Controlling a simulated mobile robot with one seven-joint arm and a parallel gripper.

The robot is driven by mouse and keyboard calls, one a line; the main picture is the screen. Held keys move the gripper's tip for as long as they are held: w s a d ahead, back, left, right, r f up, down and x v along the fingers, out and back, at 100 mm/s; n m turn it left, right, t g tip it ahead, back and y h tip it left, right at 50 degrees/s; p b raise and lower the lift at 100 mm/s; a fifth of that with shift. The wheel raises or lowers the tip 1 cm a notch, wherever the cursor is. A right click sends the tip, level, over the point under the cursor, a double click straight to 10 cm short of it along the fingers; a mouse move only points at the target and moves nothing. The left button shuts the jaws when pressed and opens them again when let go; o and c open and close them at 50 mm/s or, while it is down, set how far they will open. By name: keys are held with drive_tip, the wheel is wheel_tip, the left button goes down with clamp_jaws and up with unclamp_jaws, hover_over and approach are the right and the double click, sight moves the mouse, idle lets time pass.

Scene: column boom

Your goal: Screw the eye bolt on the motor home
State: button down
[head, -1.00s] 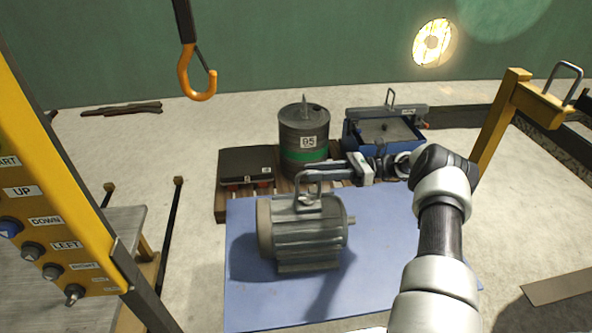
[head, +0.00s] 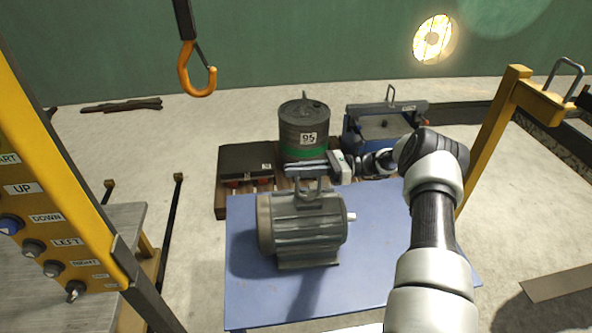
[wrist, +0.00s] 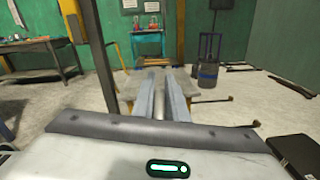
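The motor (head: 302,232) is a grey ribbed housing lying on a blue table, its shaft pointing right. The eye bolt (head: 309,193) is a grey metal loop standing upright on top of the motor. My gripper (head: 304,169) reaches in from the right, level, with its fingers over the top of the loop. In the wrist view my fingers (wrist: 158,95) lie almost parallel, with a pale grey bar between them that looks like the top of the eye bolt (wrist: 159,106). The fingers hide the loop's top in the head view. The thread is hidden.
A drum (head: 304,132), a dark flat case (head: 246,160) and a blue box (head: 384,128) stand on a pallet behind the blue table (head: 245,300). An orange hook (head: 197,82) hangs upper left. A yellow button panel is at the left and a yellow post (head: 490,140) at the right.

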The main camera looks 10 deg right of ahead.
drive_tip(key=shift+r+t+p, duration=0.15)
drive_tip(key=shift+t+p, duration=0.35)
drive_tip(key=m+t+p, duration=0.2)
drive_tip(key=shift+w+d+r+t+h+p, duration=0.1)
drive_tip(key=shift+w+r+t+h+p, duration=0.1)
drive_tip(key=shift+t+h+p, duration=0.15)
drive_tip(key=w+d+m+t+h+p, duration=0.1)
drive_tip(key=m+t+h+p, duration=0.3)
drive_tip(key=m+h+p, duration=0.1)
drive_tip(key=w+d+m+t+h+p, duration=0.1)
drive_tip(key=m+t+h+p, duration=0.4)
drive_tip(key=h+p, duration=0.2)
drive_tip(key=w+d+m+t+h+p, duration=0.1)
drive_tip(key=m+t+h+p, duration=0.3)
drive_tip(key=m+h+p, duration=0.2)
drive_tip(key=shift+d+f+t, duration=0.15)
drive_tip(key=shift+d+t, duration=0.1)
drive_tip(key=shift+t, duration=0.1)
drive_tip(key=shift+w+h, duration=0.1)
drive_tip(key=shift+h, duration=0.15)
drive_tip(key=c, duration=1.8)
unclamp_jaws()
drive_tip(key=shift+f, duration=0.1)
drive_tip(key=shift+d, duration=0.1)
